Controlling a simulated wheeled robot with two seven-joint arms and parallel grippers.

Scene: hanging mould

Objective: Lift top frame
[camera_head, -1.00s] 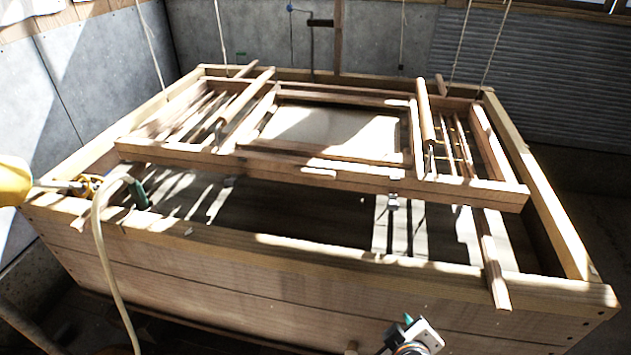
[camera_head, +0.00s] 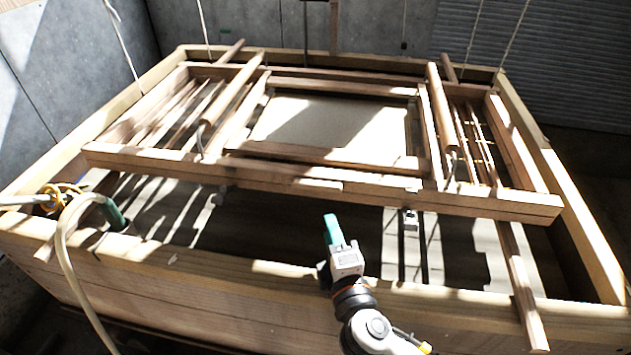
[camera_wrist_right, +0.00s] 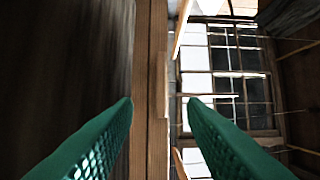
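The top frame is a wide wooden frame (camera_head: 290,178) lying across the upper part of a large wooden vat. Its long front rail runs the full width, and a smaller inner frame with a pale sheet (camera_head: 325,120) sits in its middle. My right gripper (camera_head: 331,228) is in front of and below that rail, near the middle of the vat's front wall. In the right wrist view, its two green fingers (camera_wrist_right: 160,106) are apart with nothing gripped. A wooden beam (camera_wrist_right: 152,60) shows between them; I cannot tell which beam it is. My left gripper is not in view.
The vat's front wall (camera_head: 200,280) stands between my body and the frame. A beige hose (camera_head: 68,240) with a green end hangs over the wall at left. A loose-looking wooden bar (camera_head: 522,285) crosses the right front edge. Several cords (camera_head: 120,40) hang above.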

